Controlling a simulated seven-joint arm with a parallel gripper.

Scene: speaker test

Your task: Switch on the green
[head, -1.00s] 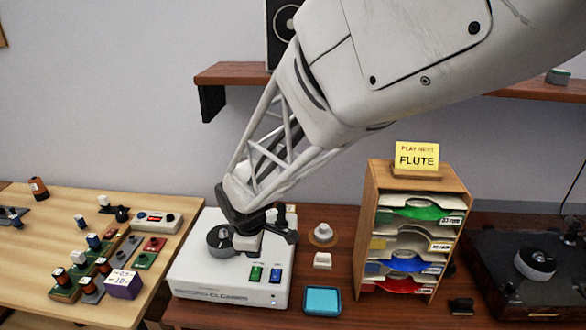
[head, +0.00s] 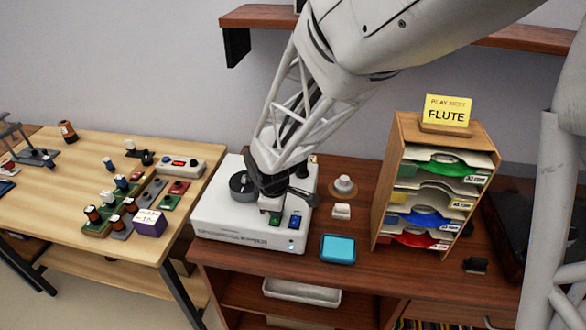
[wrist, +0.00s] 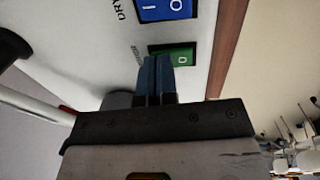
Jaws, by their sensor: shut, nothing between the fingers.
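The green rocker switch (head: 274,219) is on the front of a white machine (head: 245,238), left of a blue rocker switch (head: 295,222). In the wrist view the green switch (wrist: 187,52) shows an "O" at its right end; my fingers cover part of its left end. The blue switch (wrist: 165,8), marked "I" and "O", lies beyond it. My gripper (wrist: 157,62) is shut and empty, its tips at the green switch. I cannot tell whether they touch it or which way it is tilted.
A dark round part (head: 241,185) sits on the machine's left side. A blue-topped tray (head: 338,249), a small white block (head: 341,211) and a sleeve rack (head: 400,185) stand to the right. A wooden table (head: 110,245) with small parts is at left.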

